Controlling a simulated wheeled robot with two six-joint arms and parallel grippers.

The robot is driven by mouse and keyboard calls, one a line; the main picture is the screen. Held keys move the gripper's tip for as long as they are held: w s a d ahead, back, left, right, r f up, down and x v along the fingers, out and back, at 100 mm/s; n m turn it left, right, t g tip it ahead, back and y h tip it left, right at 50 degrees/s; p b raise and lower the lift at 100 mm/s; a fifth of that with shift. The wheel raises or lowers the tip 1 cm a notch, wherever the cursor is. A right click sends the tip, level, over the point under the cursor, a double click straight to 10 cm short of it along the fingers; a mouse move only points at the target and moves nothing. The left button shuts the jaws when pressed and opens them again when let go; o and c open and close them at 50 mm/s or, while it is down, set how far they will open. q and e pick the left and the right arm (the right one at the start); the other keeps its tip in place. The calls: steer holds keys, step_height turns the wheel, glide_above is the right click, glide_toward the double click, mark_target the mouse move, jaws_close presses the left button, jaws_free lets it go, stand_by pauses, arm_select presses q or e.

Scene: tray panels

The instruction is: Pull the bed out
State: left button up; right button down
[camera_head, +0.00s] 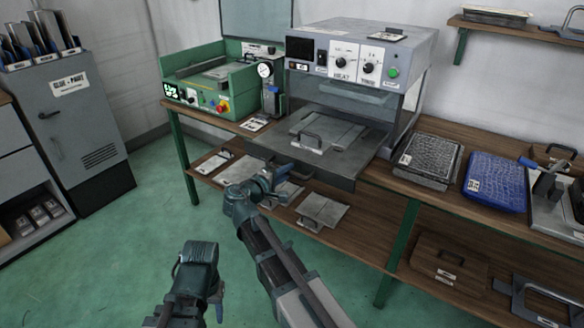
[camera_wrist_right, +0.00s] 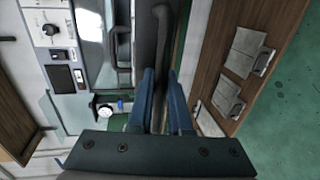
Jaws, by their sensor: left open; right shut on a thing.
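The bed (camera_head: 345,170) is a grey flat tray at the opening of the grey heating machine (camera_head: 365,45). It stands out in front of the machine. A grey panel with a dark handle (camera_head: 308,139) lies on it. My right gripper (camera_head: 272,182) is at the bed's front left edge. In the right wrist view its blue fingers (camera_wrist_right: 163,90) are shut on a dark bar (camera_wrist_right: 165,35) along the bed's front. The grip itself is partly hidden in the head view. My left gripper (camera_head: 217,298) is open and low in front of the bench, apart from everything.
A green machine (camera_head: 210,85) stands left of the bed. A black textured tray (camera_head: 428,160) and a blue tray (camera_head: 496,182) lie to its right. Panels (camera_head: 320,211) lie on the lower shelf. A grey cabinet (camera_head: 85,130) stands at left. The green floor in front is free.

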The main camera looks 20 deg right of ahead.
arm_select(q)
steer(key=shift+s+a, duration=0.2)
steer(key=shift+a, duration=0.05)
arm_select(e)
steer(key=f+v, duration=0.1)
steer(key=v, duration=0.5)
steer(key=shift+f, duration=0.2)
steer(key=shift+s+a, duration=0.1)
steer(key=c, duration=0.8)
jaws_free()
steer(key=shift+c, duration=0.2)
